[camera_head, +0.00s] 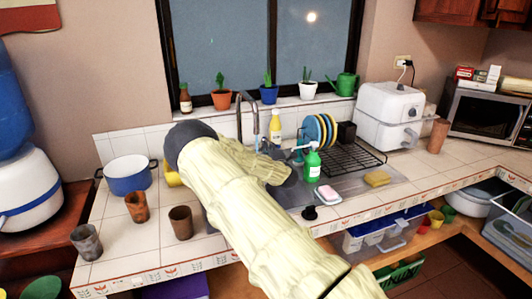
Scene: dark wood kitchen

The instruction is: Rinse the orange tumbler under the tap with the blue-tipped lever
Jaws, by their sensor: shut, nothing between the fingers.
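An orange-brown tumbler (137,207) stands upright on the tiled counter left of my arm. A dark brown cup (181,222) and a grey mottled cup (87,242) stand near it. A tall metal tap (239,115) rises behind my arm, its base hidden. A small blue piece (298,150) shows by the sink, but I cannot tell if it is a lever tip. My sleeved arm covers much of the sink.
A blue-and-white pot (127,174) stands behind the cups. A green soap bottle (312,164), a yellow bottle (275,127), a soap dish (328,196) and a dish rack (352,157) crowd the sink. A sponge (377,178) lies on the right. The counter's front left has free room.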

